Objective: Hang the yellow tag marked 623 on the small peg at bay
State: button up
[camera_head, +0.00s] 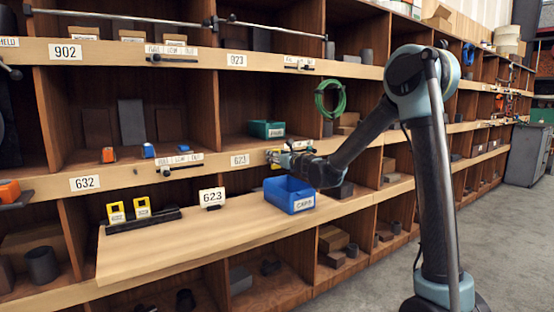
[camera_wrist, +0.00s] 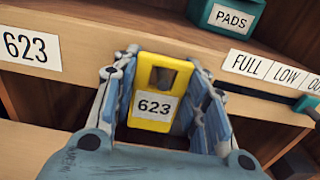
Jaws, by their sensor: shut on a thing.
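My gripper (camera_head: 275,156) is at the shelf edge, just right of the white 623 bay label (camera_head: 239,160). In the wrist view my gripper (camera_wrist: 163,98) is shut on the yellow tag (camera_wrist: 157,92), one finger on each side. The tag is upright, has a slot near its top, and reads 623 on a white patch. It is in front of the wooden edge, right of the 623 bay label (camera_wrist: 30,47) and left of the FULL/LOW strip (camera_wrist: 268,72). I cannot make out the small peg; whether the tag touches the edge is unclear.
A teal PADS bin (camera_head: 266,129) stands on the shelf above the edge. Below are a wooden ledge (camera_head: 190,238), a blue bin (camera_head: 290,196), a 623 sign (camera_head: 212,197) and two yellow tags on a black rack (camera_head: 150,222). A rod (camera_wrist: 307,106) protrudes at right.

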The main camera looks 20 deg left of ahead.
jog(key=o, duration=1)
jog(key=shift+c, duration=0.2)
